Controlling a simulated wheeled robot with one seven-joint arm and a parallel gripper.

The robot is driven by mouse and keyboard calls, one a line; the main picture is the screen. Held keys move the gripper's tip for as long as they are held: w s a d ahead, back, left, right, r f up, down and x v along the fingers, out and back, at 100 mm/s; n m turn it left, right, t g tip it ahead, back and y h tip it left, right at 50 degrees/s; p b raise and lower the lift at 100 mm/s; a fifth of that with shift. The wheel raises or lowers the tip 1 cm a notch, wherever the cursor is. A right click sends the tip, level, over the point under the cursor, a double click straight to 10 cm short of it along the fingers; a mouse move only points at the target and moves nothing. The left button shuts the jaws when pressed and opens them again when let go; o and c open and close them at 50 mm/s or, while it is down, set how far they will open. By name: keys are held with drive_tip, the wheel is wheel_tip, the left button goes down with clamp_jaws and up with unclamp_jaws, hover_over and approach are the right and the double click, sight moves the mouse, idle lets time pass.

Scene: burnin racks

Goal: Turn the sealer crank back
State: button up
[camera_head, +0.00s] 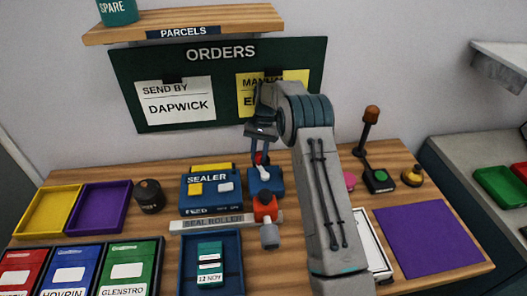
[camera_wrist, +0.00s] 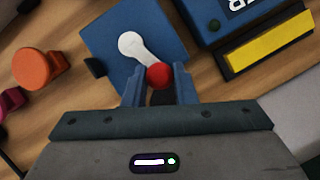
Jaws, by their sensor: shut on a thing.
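The sealer (camera_head: 211,190) is a blue box on the table with a yellow strip behind it. Right of it stands a small blue crank block (camera_head: 276,182), with a white crank arm (camera_head: 263,173) on it. In the wrist view the white arm (camera_wrist: 138,48) on the blue block (camera_wrist: 104,43) ends in a red knob (camera_wrist: 159,76). My gripper (camera_wrist: 159,86) is shut on that red knob, one blue finger on each side. In the head view my gripper (camera_head: 261,150) is above and behind the block, and my arm hides part of the table to the right.
A blue tray (camera_head: 238,268) holds a dated teal packet. A dark post (camera_head: 368,130) and purple mat (camera_head: 430,240) are at the right. An orange round piece (camera_wrist: 33,70) is near the block.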

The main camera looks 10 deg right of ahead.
drive_tip(key=n, duration=0.1)
drive_tip(key=a+n+h, duration=0.1)
drive_tip(key=n, duration=0.1)
drive_tip(key=shift+s+a, duration=0.25)
drive_tip(key=shift+a, duration=0.05)
drive_tip(key=n, duration=0.1)
drive_tip(key=s+a+n+h, duration=0.1)
drive_tip(key=n, duration=0.2)
drive_tip(key=shift+s+a+h, duration=0.2)
drive_tip(key=shift+a+h, duration=0.15)
drive_tip(key=shift+h, duration=0.05)
drive_tip(key=n, duration=0.1)
drive_tip(key=s+n, duration=0.1)
drive_tip(key=n+h+b, duration=0.1)
drive_tip(key=n, duration=0.1)
drive_tip(key=shift+s+a, duration=0.25)
drive_tip(key=shift+a, duration=0.15)
drive_tip(key=shift+s+a+n+t+h+b, duration=0.1)
drive_tip(key=shift+s+n+t+h+b, duration=0.25)
drive_tip(key=shift+n, duration=0.5)
drive_tip(key=shift+s+a+n+t+h+b, duration=0.15)
drive_tip(key=shift+s+n+h, duration=0.25)
drive_tip(key=shift+n, duration=0.45)
drive_tip(key=shift+s+d, duration=0.1)
drive_tip(key=o, duration=1)
drive_tip(key=shift+r, duration=0.1)
